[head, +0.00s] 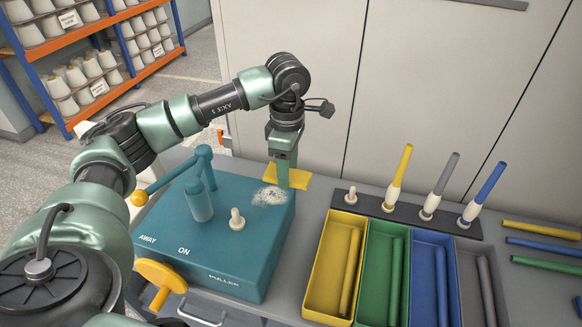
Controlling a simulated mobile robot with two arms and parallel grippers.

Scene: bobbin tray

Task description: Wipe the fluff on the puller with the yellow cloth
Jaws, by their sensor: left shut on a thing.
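The puller (227,264) is a teal box at the front left of the grey bench, marked "AWAY", "ON" and "PULLER". A patch of white fluff (268,196) lies on its top near the back right corner. My left gripper (285,178) points down over that corner and is shut on the yellow cloth (301,179). The cloth sits just behind and right of the fluff, with its middle hidden by the fingers. I cannot tell whether it touches the puller's top. My right gripper is not in view.
Yellow, green, blue and grey trays (312,290) stand to the right. Behind them a dark rack (376,222) holds bobbins with coloured tubes.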

